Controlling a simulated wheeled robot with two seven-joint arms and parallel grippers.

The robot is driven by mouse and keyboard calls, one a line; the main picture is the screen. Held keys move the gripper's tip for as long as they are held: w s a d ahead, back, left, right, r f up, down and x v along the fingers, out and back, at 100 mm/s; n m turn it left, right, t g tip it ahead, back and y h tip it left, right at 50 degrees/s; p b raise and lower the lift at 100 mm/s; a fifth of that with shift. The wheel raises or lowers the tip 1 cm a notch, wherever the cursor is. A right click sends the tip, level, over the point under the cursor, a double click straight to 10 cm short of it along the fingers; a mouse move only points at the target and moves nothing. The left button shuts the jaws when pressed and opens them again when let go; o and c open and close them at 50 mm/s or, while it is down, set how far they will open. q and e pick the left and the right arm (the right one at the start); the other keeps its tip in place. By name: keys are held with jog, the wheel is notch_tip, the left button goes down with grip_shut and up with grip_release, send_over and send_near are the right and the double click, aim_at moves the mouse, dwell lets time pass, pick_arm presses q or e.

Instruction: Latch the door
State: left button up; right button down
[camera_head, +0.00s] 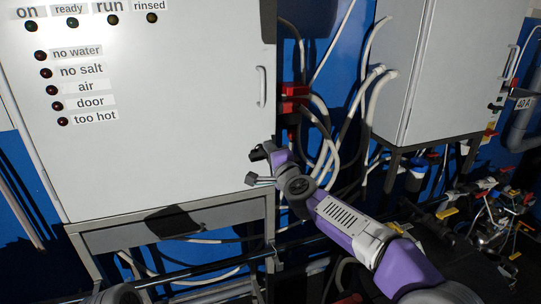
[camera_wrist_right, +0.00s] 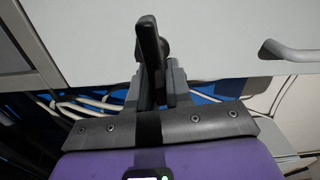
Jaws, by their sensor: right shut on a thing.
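The pale grey cabinet door (camera_head: 170,130) fills the left of the head view and looks closed, though a small gap could not be made out. Its bar handle (camera_head: 262,87) is near the right edge; a handle (camera_wrist_right: 285,51) also shows at the right in the wrist view. My right gripper (camera_head: 262,168) is at the cabinet's lower right edge, below the handle. In the wrist view its fingers (camera_wrist_right: 152,85) are shut on a black latch lever (camera_wrist_right: 149,42), which stands upright in that picture. The lever's mount is hidden behind the fingers. My left gripper is not in view.
Signal lamps with labels such as "no water" (camera_head: 77,52) are on the cabinet front. A second grey cabinet (camera_head: 430,70) stands at the right. White hoses (camera_head: 325,150) hang between them. Pipes and valves (camera_head: 490,220) crowd the lower right.

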jog(key=shift+f+m, duration=0.1)
jog(key=shift+m, duration=0.4)
dwell(0.3)
jog(key=c, duration=1.1)
grip_release()
jog(key=shift+s+d+b, duration=0.25)
jog(key=shift+s+b, duration=0.2)
jog(key=shift+s, duration=0.1)
jog(key=shift+b+v, duration=0.75)
jog(key=shift+v, duration=2.45)
